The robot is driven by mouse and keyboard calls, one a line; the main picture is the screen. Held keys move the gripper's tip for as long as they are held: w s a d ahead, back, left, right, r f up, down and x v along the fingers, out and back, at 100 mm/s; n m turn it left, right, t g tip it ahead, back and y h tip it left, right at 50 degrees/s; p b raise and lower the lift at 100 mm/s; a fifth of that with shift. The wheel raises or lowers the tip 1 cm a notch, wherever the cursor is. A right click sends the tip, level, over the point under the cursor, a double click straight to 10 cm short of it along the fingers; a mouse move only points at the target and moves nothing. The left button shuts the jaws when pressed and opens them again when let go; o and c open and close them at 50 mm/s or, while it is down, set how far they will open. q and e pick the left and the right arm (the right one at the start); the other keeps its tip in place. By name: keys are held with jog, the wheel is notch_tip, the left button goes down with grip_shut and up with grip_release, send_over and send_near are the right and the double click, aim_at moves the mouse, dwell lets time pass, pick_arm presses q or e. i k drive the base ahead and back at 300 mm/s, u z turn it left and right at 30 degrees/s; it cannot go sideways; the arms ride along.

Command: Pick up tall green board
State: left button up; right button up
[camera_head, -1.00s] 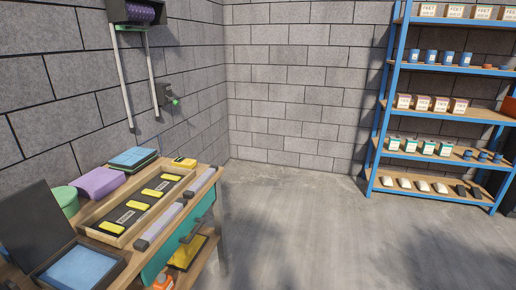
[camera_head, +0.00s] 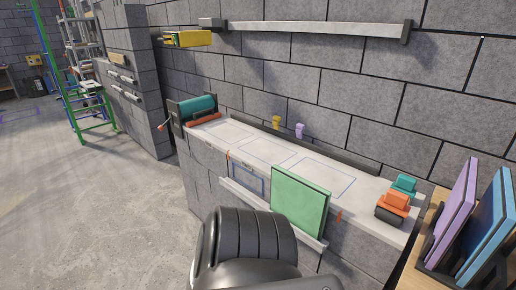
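The green board (camera_head: 300,203) is a flat, light green panel in the head view. It stands upright, slightly tilted, on a narrow ledge (camera_head: 246,200) along the front of a grey-white counter (camera_head: 253,142). Its upper edge reaches about the height of the counter top. Neither of my grippers is in view. A black ribbed part of my own body fills the bottom middle, just left of and below the board, and hides part of the floor and wall there.
A teal roller (camera_head: 197,106) sits at the counter's left end. Orange and teal tools (camera_head: 394,201) lie at its right end. A purple board (camera_head: 456,212) and a blue board (camera_head: 488,225) stand in a rack at far right. The floor (camera_head: 100,200) at left is open.

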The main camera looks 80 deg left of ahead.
aim_at(305, 205)
jog(key=u, duration=1.7)
jog(key=k, duration=0.65)
jog(key=u, duration=0.2)
jog(key=i, duration=1.6)
jog(key=z, duration=0.85)
